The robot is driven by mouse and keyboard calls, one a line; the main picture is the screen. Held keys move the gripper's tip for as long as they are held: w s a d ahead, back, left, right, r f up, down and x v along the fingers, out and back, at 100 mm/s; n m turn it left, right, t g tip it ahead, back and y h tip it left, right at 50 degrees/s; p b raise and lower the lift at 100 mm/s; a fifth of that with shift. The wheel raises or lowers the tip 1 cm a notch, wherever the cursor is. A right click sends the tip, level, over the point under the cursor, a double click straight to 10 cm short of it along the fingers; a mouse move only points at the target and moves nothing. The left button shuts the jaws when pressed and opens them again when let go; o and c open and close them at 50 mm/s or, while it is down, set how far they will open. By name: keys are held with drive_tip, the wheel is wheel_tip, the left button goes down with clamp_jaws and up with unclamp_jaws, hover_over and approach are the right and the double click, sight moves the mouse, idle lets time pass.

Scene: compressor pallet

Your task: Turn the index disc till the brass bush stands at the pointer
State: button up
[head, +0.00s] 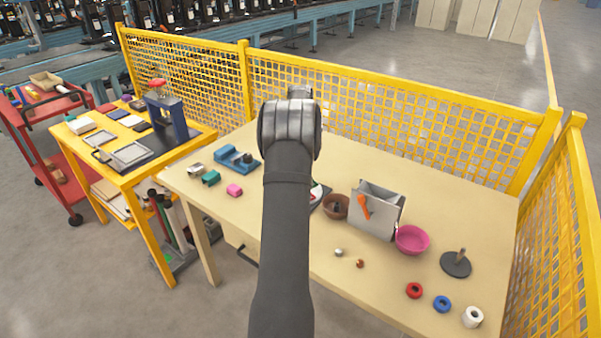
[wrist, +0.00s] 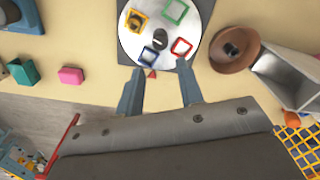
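The pale index disc (wrist: 160,22) lies on a dark base plate at the top of the wrist view. It carries green (wrist: 175,11), red (wrist: 181,47) and blue (wrist: 152,56) square frames, and a yellow one at upper left with a small brass-coloured part, likely the brass bush (wrist: 137,20). A dark knob (wrist: 160,40) stands at its middle. A small red pointer (wrist: 152,74) sits at the near edge, close to the blue frame. My gripper (wrist: 160,70) is open and empty, its fingers apart near this edge. In the head view my arm hides the gripper and most of the disc.
Right of the disc stand a brown bowl (head: 335,206), a grey bin (head: 374,214) and a magenta bowl (head: 412,240). A blue fixture (head: 237,160) and small blocks lie left. Yellow mesh fencing (head: 390,115) borders the table's back and right.

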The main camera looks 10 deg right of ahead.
wheel_tip(320, 180, up, 6)
drive_tip(key=shift+r, duration=0.15)
